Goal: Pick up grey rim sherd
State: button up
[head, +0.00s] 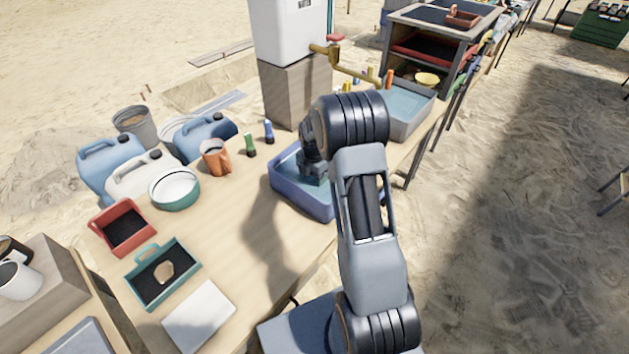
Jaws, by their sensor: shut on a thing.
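My gripper (313,178) points down into a blue basin (322,209) of water on the long wooden table. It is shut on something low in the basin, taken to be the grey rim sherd. The sherd itself cannot be made out, as the gripper and my arm hide that spot. No grey sherd shows elsewhere in view. A tan sherd (164,272) lies in a teal tray (193,269) at the lower left.
A red tray (140,212), a teal-rimmed bowl (174,201) and a white board (199,316) share the table. An orange mug (214,160), small bottles (250,146) and jugs (110,165) stand behind. A white tank with a tap (320,48) rises behind the basin.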

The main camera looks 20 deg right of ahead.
jog(key=shift+c, duration=1.1)
jog(key=shift+r, duration=0.1)
jog(key=shift+r, duration=0.65)
jog(key=s+d+r, duration=0.8)
jog(key=s+r, duration=0.3)
jog(key=shift+s+r, duration=0.25)
